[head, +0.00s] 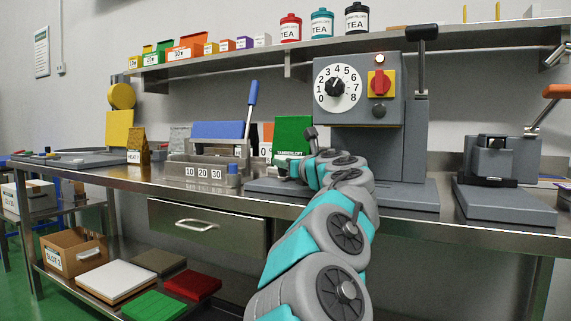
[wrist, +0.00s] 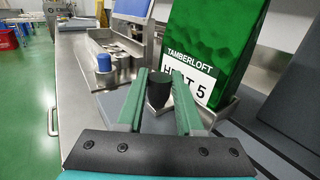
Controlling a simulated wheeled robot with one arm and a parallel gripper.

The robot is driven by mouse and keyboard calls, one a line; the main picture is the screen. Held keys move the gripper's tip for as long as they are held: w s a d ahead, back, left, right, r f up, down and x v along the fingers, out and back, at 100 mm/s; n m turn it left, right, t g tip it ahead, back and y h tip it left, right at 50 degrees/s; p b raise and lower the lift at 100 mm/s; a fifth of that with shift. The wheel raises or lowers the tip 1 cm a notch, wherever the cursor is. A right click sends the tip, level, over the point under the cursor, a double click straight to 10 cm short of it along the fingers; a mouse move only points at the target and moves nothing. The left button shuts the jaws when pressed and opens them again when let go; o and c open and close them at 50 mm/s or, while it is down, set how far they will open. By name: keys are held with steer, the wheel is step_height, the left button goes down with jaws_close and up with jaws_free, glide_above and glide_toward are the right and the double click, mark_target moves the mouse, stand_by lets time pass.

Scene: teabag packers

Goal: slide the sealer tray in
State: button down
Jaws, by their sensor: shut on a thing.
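The sealer (head: 395,140) is a grey machine with a numbered dial, a red knob on a yellow plate and a lit lamp. A green packet (head: 293,132) marked TAMBERLOFT stands upright left of its head. In the wrist view the packet (wrist: 211,50) has a HEAT 5 label and stands in the metal sealer tray (wrist: 226,108). My gripper (wrist: 160,82) is shut on a dark knob (wrist: 158,92) in front of the tray. In the head view my arm hides the fingers and most of the tray.
A metal box (head: 205,172) with 10, 20, 30 labels and a blue-handled device stand to the left. A blue-capped thing (wrist: 104,62) is near my left finger. Another grey machine (head: 495,160) stands at the right. A shelf (head: 330,56) with tins and boxes runs above.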

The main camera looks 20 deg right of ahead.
steer(key=s+d, duration=0.3)
steer(key=s, duration=0.1)
steer(key=s+d+b, duration=0.1)
steer(key=s+d, duration=0.3)
steer(key=s, duration=0.1)
steer(key=s+d, duration=0.3)
steer(key=s, duration=0.1)
steer(key=shift+s+d+f+b, duration=0.1)
steer(key=shift+s+d+b, duration=0.2)
steer(key=shift+b, duration=0.1)
steer(key=shift+d, duration=0.1)
steer(key=c, duration=0.8)
jaws_free()
steer(key=shift+s, duration=0.1)
steer(key=shift+c, duration=0.2)
steer(key=shift+s, duration=0.1)
steer(key=s, duration=0.7)
steer(key=shift+s+d, duration=0.15)
steer(key=shift+s, duration=0.2)
